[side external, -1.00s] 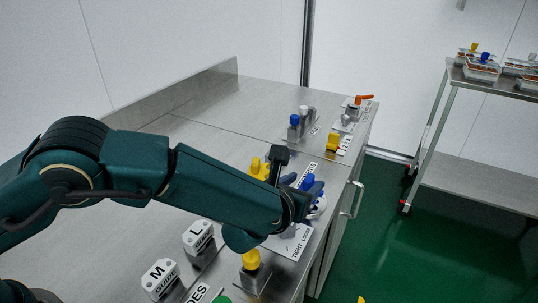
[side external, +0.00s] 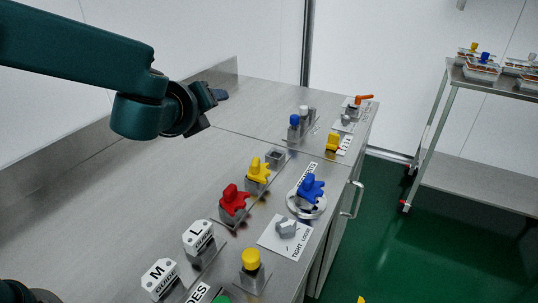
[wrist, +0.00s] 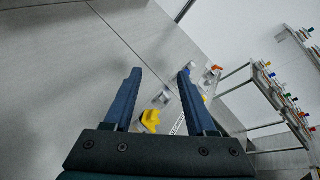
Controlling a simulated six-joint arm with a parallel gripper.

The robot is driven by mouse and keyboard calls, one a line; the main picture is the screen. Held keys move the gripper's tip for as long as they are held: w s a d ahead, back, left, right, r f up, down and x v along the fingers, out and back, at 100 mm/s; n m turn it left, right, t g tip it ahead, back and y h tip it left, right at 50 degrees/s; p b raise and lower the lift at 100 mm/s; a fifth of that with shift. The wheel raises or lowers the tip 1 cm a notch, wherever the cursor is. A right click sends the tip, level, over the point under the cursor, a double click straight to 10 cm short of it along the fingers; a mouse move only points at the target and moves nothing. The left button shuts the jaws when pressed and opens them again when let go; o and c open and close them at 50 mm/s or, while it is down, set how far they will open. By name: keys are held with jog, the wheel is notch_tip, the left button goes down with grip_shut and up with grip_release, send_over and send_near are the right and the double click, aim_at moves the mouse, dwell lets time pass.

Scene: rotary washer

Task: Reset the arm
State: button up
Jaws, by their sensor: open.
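My gripper (side external: 212,97) is raised above the back left part of the steel bench (side external: 110,195), clear of every object. In the wrist view my gripper (wrist: 158,85) shows two dark blue fingers spread apart with nothing held between them. A blue star-shaped knob part (side external: 311,187) sits on a round pale base (side external: 307,207) near the bench's front edge. A yellow star-shaped part (side external: 258,170) and a red one (side external: 233,199) sit on grey blocks to its left. The yellow one also shows in the wrist view (wrist: 151,120).
White L (side external: 198,236) and M (side external: 160,277) guide blocks, a yellow round knob (side external: 251,258) and a grey knob (side external: 287,227) line the near bench. A blue-topped peg (side external: 294,121) and orange handle (side external: 364,98) stand farther back. A cart (side external: 475,170) stands right. The bench's left side is clear.

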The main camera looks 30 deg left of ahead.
jog(key=s+a+r+n+g, duration=0.1)
jog(key=s+a+n+g, duration=0.4)
jog(key=s+a+n, duration=0.75)
jog(key=s+d+f+n+g+h, duration=0.2)
jog(key=s+d+f+n+h, duration=0.3)
jog(key=s+d+n, duration=0.5)
jog(key=s+n, duration=0.2)
jog(key=n, duration=0.1)
jog(key=shift+d, duration=0.25)
jog(key=shift+o, duration=0.3)
